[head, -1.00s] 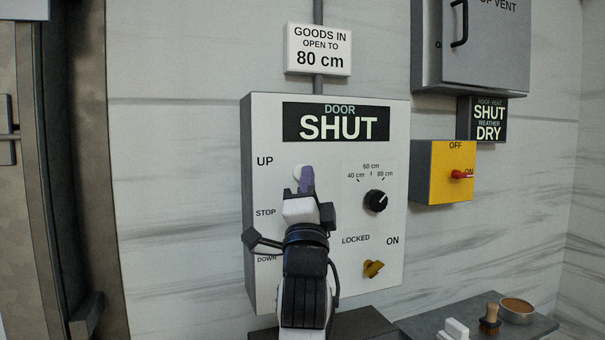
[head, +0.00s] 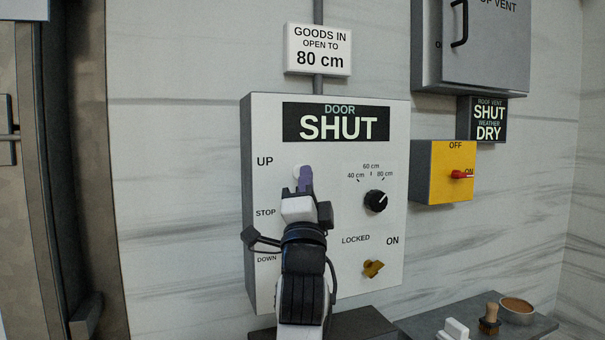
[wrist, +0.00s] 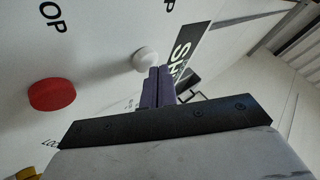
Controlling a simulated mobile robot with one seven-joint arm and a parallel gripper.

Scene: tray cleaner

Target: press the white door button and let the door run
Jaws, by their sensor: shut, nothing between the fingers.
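The white door button (head: 298,171) sits beside the UP label on the grey door control panel (head: 268,120). In the wrist view the white button (wrist: 146,58) is a round knob at the tips of my shut gripper (wrist: 158,72). Its purple fingers are empty. In the head view my gripper (head: 305,175) covers part of the button. I cannot tell whether the fingertips touch it or are just short of it. The door display (head: 337,122) reads SHUT. The red button (wrist: 52,95) shows near OP in the wrist view; my gripper hides it in the head view.
A black dial (head: 376,201) points toward 80 cm. A brass key switch (head: 373,268) sits below it. A sign (head: 319,50) reads open to 80 cm. A yellow switch box (head: 430,175) is to the right. A shelf (head: 415,325) with a brush and bowl is lower right.

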